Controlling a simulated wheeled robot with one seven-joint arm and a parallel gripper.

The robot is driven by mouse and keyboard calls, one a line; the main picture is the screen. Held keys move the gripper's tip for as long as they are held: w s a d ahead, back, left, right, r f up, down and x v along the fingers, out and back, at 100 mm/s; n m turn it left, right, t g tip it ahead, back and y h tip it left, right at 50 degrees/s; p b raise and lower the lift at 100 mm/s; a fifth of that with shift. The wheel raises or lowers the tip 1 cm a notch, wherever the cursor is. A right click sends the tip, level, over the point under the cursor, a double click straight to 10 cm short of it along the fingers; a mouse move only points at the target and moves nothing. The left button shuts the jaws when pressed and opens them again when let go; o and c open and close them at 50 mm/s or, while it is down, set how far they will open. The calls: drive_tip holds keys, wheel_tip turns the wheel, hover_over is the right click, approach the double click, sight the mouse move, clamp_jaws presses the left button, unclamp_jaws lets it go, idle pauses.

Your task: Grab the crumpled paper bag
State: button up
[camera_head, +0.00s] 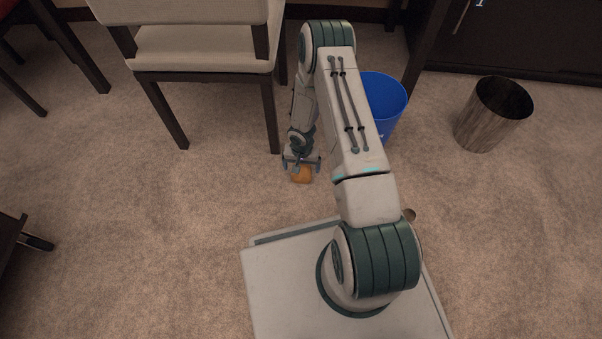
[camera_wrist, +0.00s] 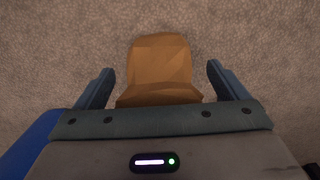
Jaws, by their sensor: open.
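The crumpled paper bag (camera_head: 302,175) is brown-orange and lies on the carpet below my gripper (camera_head: 301,166) in the head view. In the wrist view the bag (camera_wrist: 160,70) shows faceted, creased sides. My gripper (camera_wrist: 161,80) is open, with one finger on the left of the bag and one on the right. A gap of carpet shows between each finger and the bag. The bag's near end is partly hidden by the gripper body.
A blue bin (camera_head: 385,105) stands right of my gripper, partly behind my arm. A dark, wood-look bin (camera_head: 492,115) stands farther right. A chair (camera_head: 200,48) is at the back left. A dark cabinet (camera_head: 530,40) is at the back right. Carpet left of the bag is clear.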

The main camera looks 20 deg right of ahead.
drive_tip(key=c, duration=1)
drive_tip(key=shift+c, duration=0.2)
